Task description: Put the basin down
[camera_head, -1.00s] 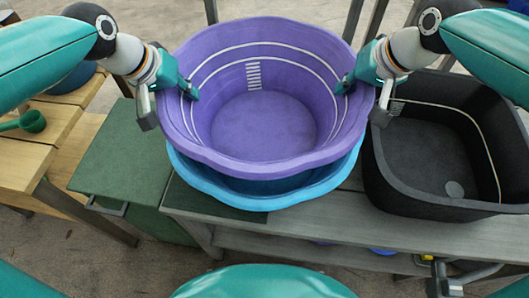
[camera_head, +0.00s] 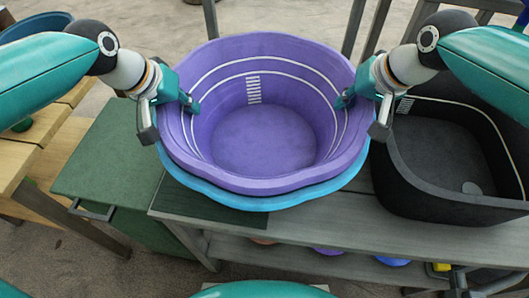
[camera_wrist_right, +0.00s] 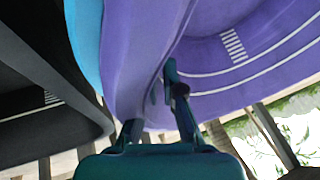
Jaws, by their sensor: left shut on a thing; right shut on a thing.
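The large purple basin (camera_head: 262,140) is upright, with white lines and a short white scale inside. It sits low inside a blue basin (camera_head: 268,201) on the grey table (camera_head: 345,218); only a band of blue rim shows below it. I cannot tell if their bottoms touch. My left gripper (camera_head: 170,110) is shut on the purple basin's left rim. My right gripper (camera_head: 363,108) is shut on its right rim. In the right wrist view, the right gripper (camera_wrist_right: 160,108) straddles the purple wall (camera_wrist_right: 140,60), with the blue basin (camera_wrist_right: 86,35) beside it.
A black tub (camera_head: 440,160) stands close on the right. A green cabinet (camera_head: 110,165) stands on the left beside a wooden bench (camera_head: 25,160). Coloured items, including a blue one (camera_head: 392,261), lie on the shelf below.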

